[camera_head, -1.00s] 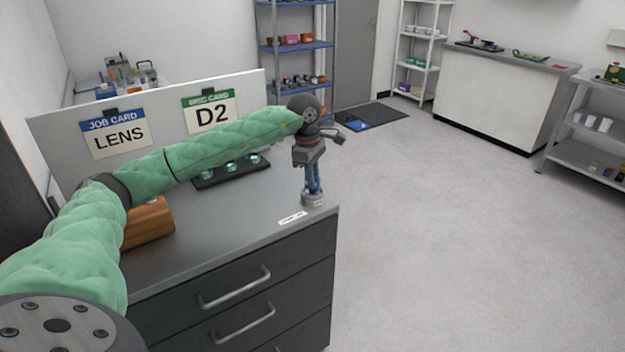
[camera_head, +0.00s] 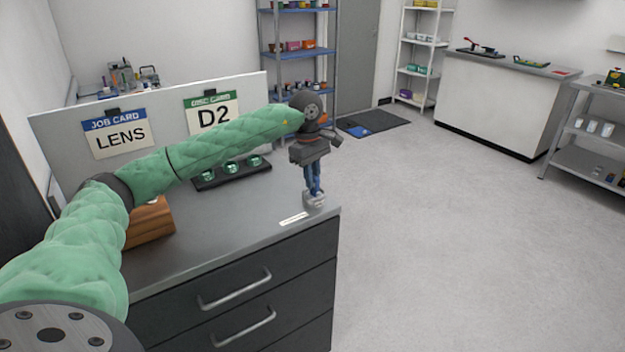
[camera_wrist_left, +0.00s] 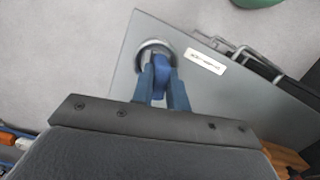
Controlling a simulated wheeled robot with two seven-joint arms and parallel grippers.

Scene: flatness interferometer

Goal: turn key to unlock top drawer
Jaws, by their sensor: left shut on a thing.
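My left gripper (camera_head: 314,190) points down over the right front corner of the grey cabinet top. Its blue fingers, also in the left wrist view (camera_wrist_left: 161,98), are shut on the blue key (camera_wrist_left: 160,70). The key stands in a round metal lock (camera_head: 315,201), which also shows in the left wrist view (camera_wrist_left: 152,50). The key's shaft is hidden by its head and the fingers. The top drawer (camera_head: 234,289) below is closed, with a bar handle. A small white label (camera_head: 293,219) lies beside the lock. My right gripper is not in view.
A wooden block (camera_head: 150,225) and a dark tray with green-lit discs (camera_head: 231,172) stand on the cabinet top. A panel behind holds a LENS card (camera_head: 118,134) and a D2 card (camera_head: 212,115). Open floor lies to the right of the cabinet.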

